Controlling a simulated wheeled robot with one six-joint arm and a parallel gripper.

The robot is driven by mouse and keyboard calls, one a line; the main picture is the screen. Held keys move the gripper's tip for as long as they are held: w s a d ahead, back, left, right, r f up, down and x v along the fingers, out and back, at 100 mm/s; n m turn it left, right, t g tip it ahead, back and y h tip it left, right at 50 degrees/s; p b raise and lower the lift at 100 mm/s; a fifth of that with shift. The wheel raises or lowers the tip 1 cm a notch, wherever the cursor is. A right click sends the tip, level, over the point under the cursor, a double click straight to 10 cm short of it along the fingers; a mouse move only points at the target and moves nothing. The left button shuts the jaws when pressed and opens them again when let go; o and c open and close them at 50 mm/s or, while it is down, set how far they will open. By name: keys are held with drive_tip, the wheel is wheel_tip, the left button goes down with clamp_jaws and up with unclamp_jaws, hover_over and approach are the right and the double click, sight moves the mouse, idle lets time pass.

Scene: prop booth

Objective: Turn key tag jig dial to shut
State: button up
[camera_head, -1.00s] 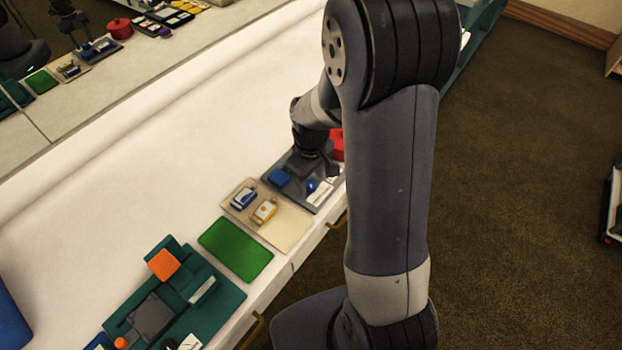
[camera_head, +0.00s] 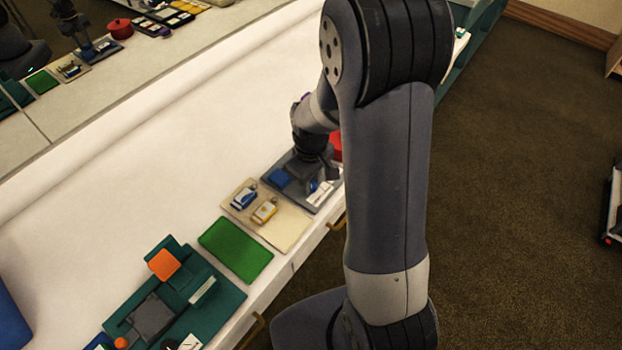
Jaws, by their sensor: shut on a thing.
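The key tag jig is a dark grey board (camera_head: 325,204) with a blue block (camera_head: 279,178) on its left part and a white label (camera_head: 320,193) near its front. My gripper (camera_head: 311,183) points down over the board, right of the blue block. It is shut on what looks like the jig's small blue dial, now mostly hidden by the jaws. The dial's exact angle and its marks are too small and covered to read.
A green mat (camera_head: 236,249) and a teal jig (camera_head: 225,300) with an orange block lie further left. A red object (camera_head: 336,146) stands behind the grey board. The white table behind is clear.

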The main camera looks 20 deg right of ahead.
drive_tip(key=shift+n, duration=0.4)
drive_tip(key=n, duration=0.3)
drive_tip(key=shift+n+b, duration=0.4)
drive_tip(key=n, duration=0.5)
drive_tip(key=n+b, duration=0.1)
drive_tip(key=n, duration=0.4)
drive_tip(key=shift+n, duration=2.6)
drive_tip(key=o, duration=1)
drive_tip(key=shift+c, duration=0.2)
drive_tip(key=shift+r, duration=0.1)
